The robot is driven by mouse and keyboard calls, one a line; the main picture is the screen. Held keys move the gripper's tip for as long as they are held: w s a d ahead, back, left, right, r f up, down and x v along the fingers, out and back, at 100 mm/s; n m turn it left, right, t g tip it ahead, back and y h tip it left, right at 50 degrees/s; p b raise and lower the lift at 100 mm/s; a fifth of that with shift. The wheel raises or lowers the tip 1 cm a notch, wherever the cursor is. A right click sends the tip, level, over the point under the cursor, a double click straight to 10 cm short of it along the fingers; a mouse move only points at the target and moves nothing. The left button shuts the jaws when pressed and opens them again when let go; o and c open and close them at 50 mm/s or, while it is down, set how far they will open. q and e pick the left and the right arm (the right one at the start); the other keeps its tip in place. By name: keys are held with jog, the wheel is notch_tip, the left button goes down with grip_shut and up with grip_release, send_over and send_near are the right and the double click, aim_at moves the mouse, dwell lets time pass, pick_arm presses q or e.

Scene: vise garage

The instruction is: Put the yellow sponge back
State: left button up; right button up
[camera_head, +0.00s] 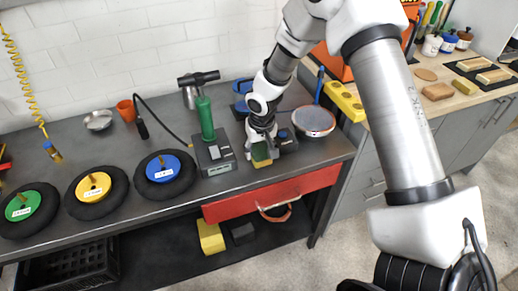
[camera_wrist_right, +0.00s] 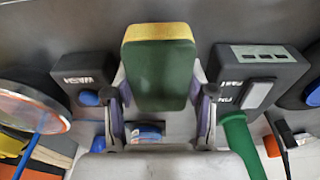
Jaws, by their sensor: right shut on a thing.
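The sponge (camera_wrist_right: 158,75) is a block with a dark green face and a yellow edge. It stands between the two fingers of my right gripper (camera_wrist_right: 160,110), which is shut on it. In the head view the sponge (camera_head: 261,158) shows below the right gripper (camera_head: 262,142), near the front edge of the grey workbench (camera_head: 130,210). I cannot tell whether it touches the bench. My left gripper is not in view.
A dark box marked WASH (camera_wrist_right: 82,82) is left of the sponge in the wrist view. A dark box (camera_wrist_right: 255,75) with a green cylinder (camera_wrist_right: 240,145) is right of it. A round pan-like disc (camera_head: 313,120) lies farther right. A red drawer (camera_head: 240,207) is below.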

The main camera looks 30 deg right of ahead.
aim_at(261, 152)
jog(key=shift+f, duration=1.9)
jog(key=o, duration=1.3)
jog(key=r, duration=0.4)
jog(key=s+r, duration=0.1)
jog(key=r, duration=0.6)
jog(key=shift+s+a+r+b, duration=0.25)
jog(key=shift+s+r+b, duration=0.05)
jog(key=shift+s+r, duration=0.1)
jog(key=s+a+f+n+g+y, duration=0.1)
jog(key=s+a+f, duration=0.2)
jog(key=s+f, duration=0.35)
jog(key=s+a+f, duration=0.3)
jog(key=a+f, duration=0.1)
jog(key=f, duration=0.5)
jog(key=shift+n+g+h, duration=0.3)
jog(key=shift+n+g, duration=0.1)
jog(key=shift+n, duration=0.2)
jog(key=s+f, duration=0.3)
jog(key=s, duration=0.2)
jog(key=s+f, duration=0.3)
jog(key=s, duration=0.3)
jog(key=s+a+f, duration=0.1)
jog(key=s+f, duration=0.3)
jog(key=s, duration=0.2)
